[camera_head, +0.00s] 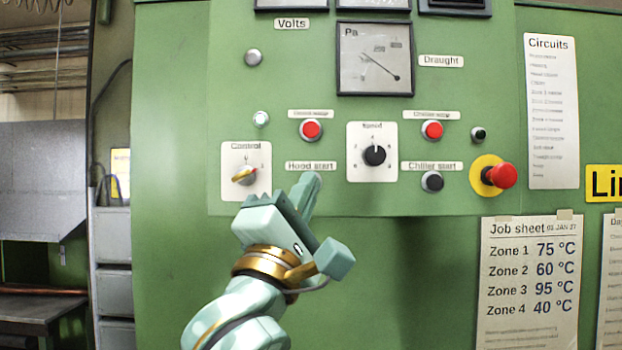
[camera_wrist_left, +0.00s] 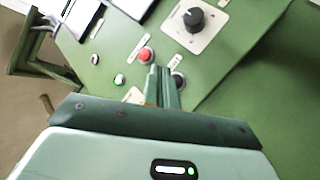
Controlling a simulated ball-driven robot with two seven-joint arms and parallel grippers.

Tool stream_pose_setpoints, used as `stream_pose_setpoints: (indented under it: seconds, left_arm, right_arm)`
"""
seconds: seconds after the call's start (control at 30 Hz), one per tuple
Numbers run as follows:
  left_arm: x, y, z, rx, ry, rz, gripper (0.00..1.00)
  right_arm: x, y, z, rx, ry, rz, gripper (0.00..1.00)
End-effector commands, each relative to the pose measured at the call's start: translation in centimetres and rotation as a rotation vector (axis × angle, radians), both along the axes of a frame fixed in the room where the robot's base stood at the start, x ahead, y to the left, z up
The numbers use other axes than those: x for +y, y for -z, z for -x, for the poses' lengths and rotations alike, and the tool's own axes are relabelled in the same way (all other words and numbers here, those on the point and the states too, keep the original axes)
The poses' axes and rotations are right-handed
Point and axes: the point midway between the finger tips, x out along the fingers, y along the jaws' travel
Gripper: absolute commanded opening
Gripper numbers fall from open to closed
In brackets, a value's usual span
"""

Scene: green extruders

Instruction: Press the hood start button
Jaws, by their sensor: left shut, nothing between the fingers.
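My left gripper (camera_head: 306,182) reaches up to the green panel from below, with its fingers together and nothing between them. Its tips cover the spot just under the "Hood start" label (camera_head: 311,167), so the button there is almost fully hidden in the head view. In the left wrist view, the shut fingers (camera_wrist_left: 161,74) point at the panel, and the dark hood start button (camera_wrist_left: 179,79) shows partly just right of the tips. I cannot tell whether the tips touch it. My right gripper is not in view.
A red button (camera_head: 311,130) sits above the label. A control selector (camera_head: 244,175) is to the left and a black speed knob (camera_head: 375,155) to the right. Farther right are the black chiller start button (camera_head: 432,181) and a red emergency stop (camera_head: 501,175).

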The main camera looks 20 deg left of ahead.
Motion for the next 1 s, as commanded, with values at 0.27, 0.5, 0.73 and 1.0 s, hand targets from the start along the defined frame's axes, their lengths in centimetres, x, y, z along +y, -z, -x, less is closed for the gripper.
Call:
stream_pose_setpoints:
  seconds: [0.27,0.5,0.73,1.0]
  left_arm:
    - [-0.6,0.0,1.9,0.001,0.001,0.001,0.0]
    - [-0.6,0.0,2.0,0.0,0.0,0.0,0.0]
    - [-0.5,0.0,2.0,0.001,0.0,0.0,0.0]
    - [-0.5,0.0,1.9,0.0,0.0,0.0,0.0]
  right_arm:
    - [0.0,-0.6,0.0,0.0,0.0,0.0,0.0]
    - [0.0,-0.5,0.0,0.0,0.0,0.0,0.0]
    - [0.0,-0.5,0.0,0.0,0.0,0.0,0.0]
    - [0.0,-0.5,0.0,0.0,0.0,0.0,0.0]
